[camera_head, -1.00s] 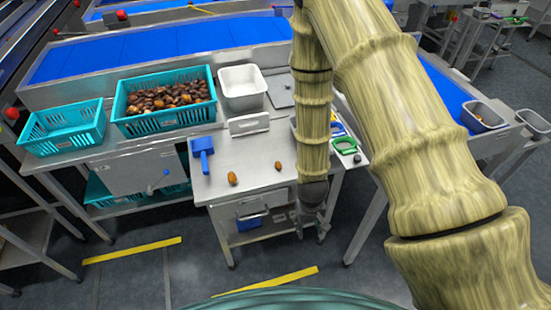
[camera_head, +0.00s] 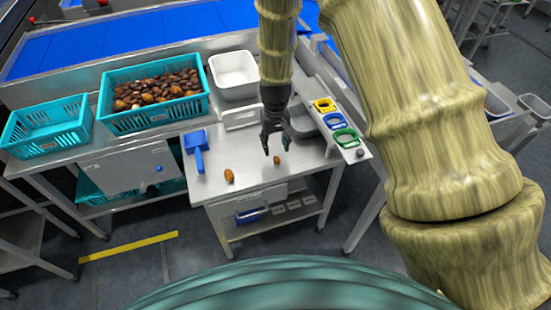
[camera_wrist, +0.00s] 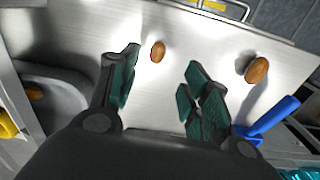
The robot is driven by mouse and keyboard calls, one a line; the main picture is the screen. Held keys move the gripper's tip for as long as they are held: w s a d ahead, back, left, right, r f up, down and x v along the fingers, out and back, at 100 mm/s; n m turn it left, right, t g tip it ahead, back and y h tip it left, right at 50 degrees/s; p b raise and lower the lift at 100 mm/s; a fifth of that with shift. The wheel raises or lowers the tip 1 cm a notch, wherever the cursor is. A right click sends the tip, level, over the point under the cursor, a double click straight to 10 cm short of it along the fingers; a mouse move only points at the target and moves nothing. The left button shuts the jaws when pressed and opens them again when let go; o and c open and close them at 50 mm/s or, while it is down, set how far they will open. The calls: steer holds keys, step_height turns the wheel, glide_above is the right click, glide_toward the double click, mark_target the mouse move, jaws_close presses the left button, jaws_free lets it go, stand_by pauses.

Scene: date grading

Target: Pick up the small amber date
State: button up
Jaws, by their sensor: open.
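Two amber-brown dates lie apart on the steel table (camera_head: 245,150). The smaller date (camera_head: 277,160) is to the right in the head view; the larger date (camera_head: 229,175) is to the left. In the wrist view the small date (camera_wrist: 158,51) shows just beyond the fingertips, between their lines, and the larger one (camera_wrist: 257,70) lies off to the right. My gripper (camera_head: 277,146) is open and empty, pointing down above the table close to the small date. Its green-padded fingers (camera_wrist: 160,82) are spread in the wrist view.
A blue scoop (camera_head: 196,146) lies left of the dates. Behind are a teal crate of dates (camera_head: 150,122), an empty teal crate (camera_head: 48,148) and a white tub (camera_head: 234,92). Yellow, blue and green rings (camera_head: 345,137) lie on a strip at the right, beside a grey bin.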

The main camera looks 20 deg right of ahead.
mark_target(277, 157)
steer(key=shift+w+d+f+p, duration=0.15)
steer(key=shift+f+p, duration=0.55)
steer(key=shift+f, duration=1.15)
steer(key=shift+s+d+f+p, duration=0.1)
steer(key=shift+f+p, duration=0.55)
steer(key=shift+f, duration=1.15)
steer(key=c, duration=0.8)
